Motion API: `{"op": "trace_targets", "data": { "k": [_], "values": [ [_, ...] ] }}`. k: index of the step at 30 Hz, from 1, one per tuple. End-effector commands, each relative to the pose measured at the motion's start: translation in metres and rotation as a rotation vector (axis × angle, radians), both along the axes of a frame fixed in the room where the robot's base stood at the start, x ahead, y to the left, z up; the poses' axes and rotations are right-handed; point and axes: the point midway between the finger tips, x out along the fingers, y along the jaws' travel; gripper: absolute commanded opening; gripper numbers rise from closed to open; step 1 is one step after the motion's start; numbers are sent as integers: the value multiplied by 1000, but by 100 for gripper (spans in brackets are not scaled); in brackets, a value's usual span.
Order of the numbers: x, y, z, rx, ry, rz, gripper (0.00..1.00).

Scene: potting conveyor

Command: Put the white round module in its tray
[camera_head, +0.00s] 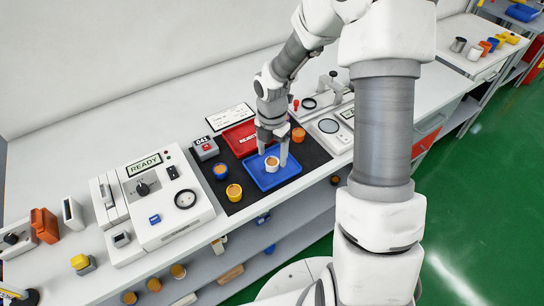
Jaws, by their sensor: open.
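The gripper hides part of the tray's back edge.
A red tray (236,136) lies behind the blue one on the black mat (308,158). Blue (221,171), yellow (234,192) and orange (298,135) round modules stand around the trays. A white READY machine (163,207) is at left.

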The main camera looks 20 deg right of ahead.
Motion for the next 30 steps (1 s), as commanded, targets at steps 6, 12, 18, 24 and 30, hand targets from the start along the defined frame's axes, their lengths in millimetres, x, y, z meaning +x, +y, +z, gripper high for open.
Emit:
{"op": "trace_targets", "data": {
  "k": [6,12,18,24,30],
  "values": [
    [1,-1,52,-1,-5,-1,77],
    [1,0,85,-2,-3,0,77],
    [0,0,97,0,0,2,77],
    [0,0,98,0,0,2,77],
    [0,0,97,0,0,2,77]
  ]
}}
